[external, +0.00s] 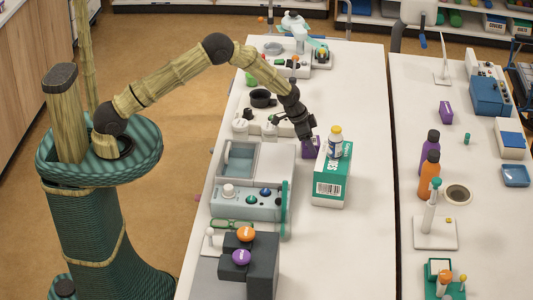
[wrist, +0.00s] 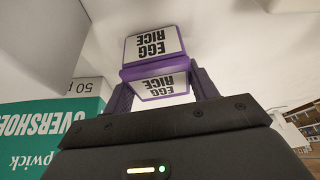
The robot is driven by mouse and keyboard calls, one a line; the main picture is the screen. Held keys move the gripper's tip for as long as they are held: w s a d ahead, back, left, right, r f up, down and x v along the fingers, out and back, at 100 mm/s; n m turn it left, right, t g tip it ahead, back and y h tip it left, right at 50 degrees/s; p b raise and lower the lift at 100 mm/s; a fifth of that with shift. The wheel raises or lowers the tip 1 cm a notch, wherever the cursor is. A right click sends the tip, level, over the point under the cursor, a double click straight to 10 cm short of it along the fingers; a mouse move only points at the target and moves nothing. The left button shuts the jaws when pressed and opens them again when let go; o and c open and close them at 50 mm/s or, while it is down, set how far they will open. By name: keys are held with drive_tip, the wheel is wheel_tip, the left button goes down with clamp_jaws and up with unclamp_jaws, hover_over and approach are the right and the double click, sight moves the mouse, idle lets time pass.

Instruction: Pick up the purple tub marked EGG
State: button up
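The purple tub (wrist: 157,66) has white labels reading EGG RICE, upside down in the wrist view. My gripper (wrist: 163,92) has one finger on each side of it, with no clear gap showing, and looks shut on it. In the external view the tub (external: 311,147) is just below my gripper (external: 307,138), partly hidden behind the green and white box. I cannot tell whether it touches the table.
The green and white overshoes box (external: 331,175) stands close beside the tub, with a small bottle (external: 335,142) on top. A blue-grey device (external: 250,200) is nearer. Another purple box (external: 446,112) stands on the right table.

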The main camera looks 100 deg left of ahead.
drive_tip(key=c, duration=0.4)
drive_tip(key=shift+c, duration=0.2)
wheel_tip(320, 180, up, 10)
drive_tip(key=shift+r+b, duration=0.1)
drive_tip(key=shift+b, duration=1)
